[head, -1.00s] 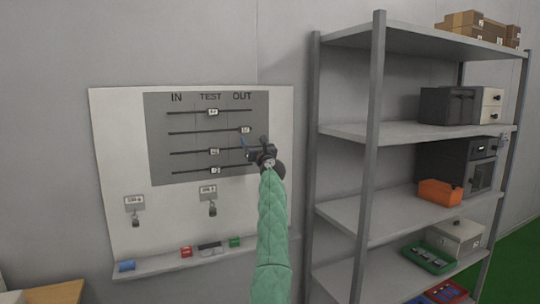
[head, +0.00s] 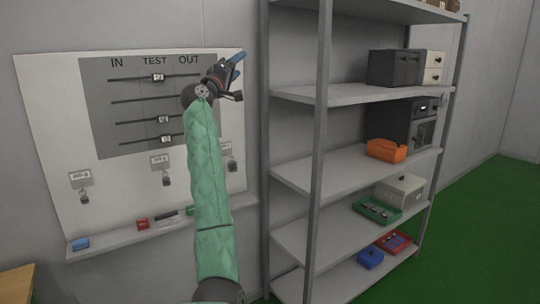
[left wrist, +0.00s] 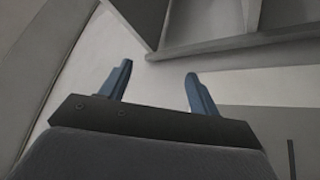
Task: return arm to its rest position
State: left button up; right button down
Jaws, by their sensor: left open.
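My left arm, in a green padded sleeve (head: 210,170), rises in front of the wall board in the head view. My left gripper (head: 236,70) is raised at the board's upper right edge, with its blue fingers pointing up and right. The left wrist view shows the two blue fingers of the gripper (left wrist: 158,78) spread apart with nothing between them. The hand covers part of the board's right side and the right end of a slider line. My right gripper is not in view.
The white board (head: 45,120) carries a grey slider panel (head: 105,137), hanging padlocks and a ledge (head: 115,238) with small coloured items. A metal shelf rack (head: 316,150) stands close to the right of the arm, holding boxes and an orange bin (head: 386,151). Green floor (head: 480,225) is clear at the right.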

pick_arm(q)
jog(key=s+a+f+m+g+y, duration=0.1)
jog(key=s+f+m+g+y, duration=0.15)
jog(key=s+f, duration=0.9)
jog(key=s+a+f+m+g+y, duration=0.25)
jog(key=s+f, duration=0.35)
jog(key=f, duration=1)
jog(key=s+a+f+m+g+y, duration=0.1)
jog(key=s+f+g+y, duration=0.25)
jog(key=s+f, duration=0.75)
jog(key=s+d+f+m+g+y+p, duration=0.1)
jog(key=s+f+g, duration=0.7)
jog(key=s+f, duration=2.9)
jog(key=s, duration=0.3)
jog(key=shift+s+f+g+y+p, duration=0.3)
jog(key=shift+s+g+y+p, duration=0.05)
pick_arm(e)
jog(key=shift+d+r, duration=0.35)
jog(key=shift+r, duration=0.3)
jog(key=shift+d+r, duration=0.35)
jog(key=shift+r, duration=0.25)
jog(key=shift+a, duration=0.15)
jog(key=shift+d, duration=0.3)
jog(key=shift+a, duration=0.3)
